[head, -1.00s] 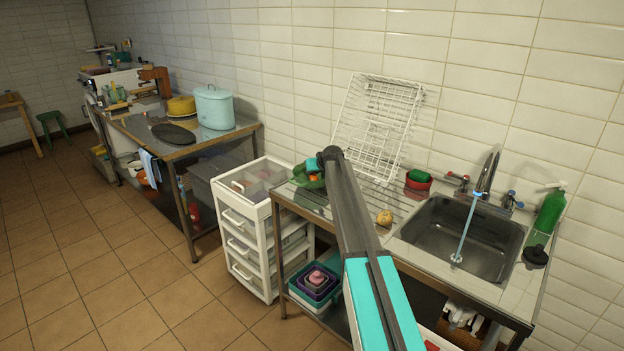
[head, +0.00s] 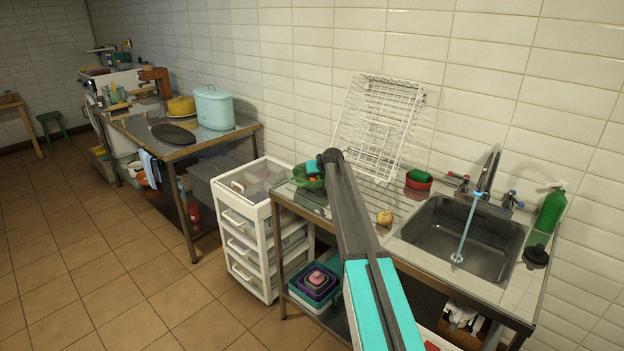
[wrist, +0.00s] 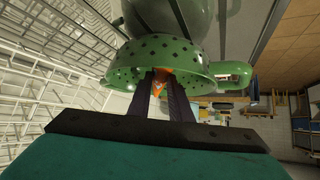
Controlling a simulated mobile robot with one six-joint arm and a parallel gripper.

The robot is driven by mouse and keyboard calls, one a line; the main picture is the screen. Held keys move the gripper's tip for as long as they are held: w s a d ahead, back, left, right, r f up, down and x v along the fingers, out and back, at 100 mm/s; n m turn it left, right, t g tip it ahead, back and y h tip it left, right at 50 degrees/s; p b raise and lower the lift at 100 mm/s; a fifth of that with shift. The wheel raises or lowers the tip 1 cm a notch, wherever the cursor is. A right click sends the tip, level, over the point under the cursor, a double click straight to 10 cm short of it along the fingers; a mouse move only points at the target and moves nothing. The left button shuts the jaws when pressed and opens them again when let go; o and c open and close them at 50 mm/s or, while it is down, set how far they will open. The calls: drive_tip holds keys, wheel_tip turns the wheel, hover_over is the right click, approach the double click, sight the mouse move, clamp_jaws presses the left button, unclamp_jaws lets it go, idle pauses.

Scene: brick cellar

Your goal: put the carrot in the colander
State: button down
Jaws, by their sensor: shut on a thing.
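The green colander (wrist: 122,66) with small dark holes fills the upper middle of the wrist view. In the head view the colander (head: 300,181) stands at the left end of the sink counter, partly hidden by my arm. My gripper (wrist: 163,77) reaches over the colander's rim and is shut on the orange carrot (wrist: 161,86). Only a small part of the carrot shows between the fingers. I cannot tell whether it touches the colander's bottom.
A white wire rack (head: 378,125) leans on the wall behind the counter. A potato-like item (head: 385,217), a red and green item (head: 418,182) and the sink (head: 465,240) with running water lie to the right. A white drawer unit (head: 262,225) stands left of the counter.

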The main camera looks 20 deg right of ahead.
drive_tip(key=shift+f, duration=0.3)
idle(0.5)
drive_tip(key=c, duration=1.5)
unclamp_jaws()
drive_tip(key=shift+c, duration=0.2)
drive_tip(key=shift+s, duration=0.1)
drive_tip(key=b+v, duration=0.3)
drive_tip(key=v, duration=1)
drive_tip(key=shift+s+r, duration=0.25)
